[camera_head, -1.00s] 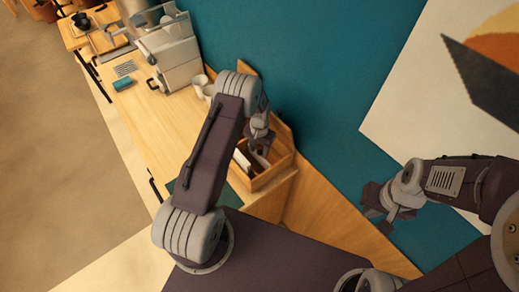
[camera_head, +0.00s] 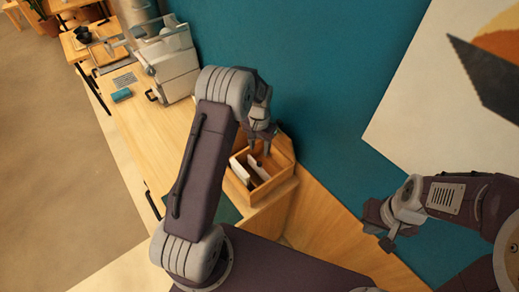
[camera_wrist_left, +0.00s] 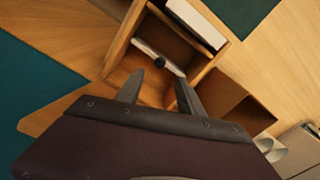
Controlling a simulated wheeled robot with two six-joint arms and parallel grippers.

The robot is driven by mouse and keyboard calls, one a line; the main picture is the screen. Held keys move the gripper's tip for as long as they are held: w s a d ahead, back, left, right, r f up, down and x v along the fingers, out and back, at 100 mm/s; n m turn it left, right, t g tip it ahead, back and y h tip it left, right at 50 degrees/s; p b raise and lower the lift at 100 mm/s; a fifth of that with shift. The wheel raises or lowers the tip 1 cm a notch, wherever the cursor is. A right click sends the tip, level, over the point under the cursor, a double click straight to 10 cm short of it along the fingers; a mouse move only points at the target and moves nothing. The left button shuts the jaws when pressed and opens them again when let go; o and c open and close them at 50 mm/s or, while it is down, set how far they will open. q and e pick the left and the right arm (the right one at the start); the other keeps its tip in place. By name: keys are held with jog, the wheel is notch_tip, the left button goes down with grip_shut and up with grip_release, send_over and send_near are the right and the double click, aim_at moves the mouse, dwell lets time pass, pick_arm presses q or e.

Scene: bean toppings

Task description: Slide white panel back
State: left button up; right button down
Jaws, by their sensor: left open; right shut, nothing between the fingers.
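A wooden organizer box (camera_head: 286,178) stands at the counter's end against the teal wall. A white panel-like piece (camera_head: 240,172) stands in its front compartment, and the left wrist view shows a white block (camera_wrist_left: 197,22) there. A second, slimmer white piece with a dark spot (camera_head: 258,173) is in the neighbouring compartment; it also shows in the left wrist view (camera_wrist_left: 158,57). I cannot tell which is the task's panel. My left gripper (camera_head: 260,150) is open and points down at the box, its fingers (camera_wrist_left: 159,88) apart beside the slim piece. My right gripper (camera_head: 382,240) is shut and empty, away from the box.
A grey-white coffee machine (camera_head: 168,60) and a small blue item (camera_head: 121,95) stand farther along the wooden counter (camera_head: 150,135). The teal wall (camera_head: 320,80) is close behind the box. The counter between machine and box looks mostly clear.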

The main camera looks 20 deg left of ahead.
aim_at(259, 163)
pick_arm(q)
jog(key=shift+s+a+f+m+t+h+b, duration=0.6)
jog(key=shift+a+m+h+b, duration=1.5)
jog(key=shift+m+b, duration=4.35)
jog(key=shift+m, duration=0.25)
jog(key=p+x, duration=0.2)
jog(key=x, duration=0.6)
jog(key=shift+d+f, duration=0.15)
jog(key=shift+d, duration=0.05)
grip_shut()
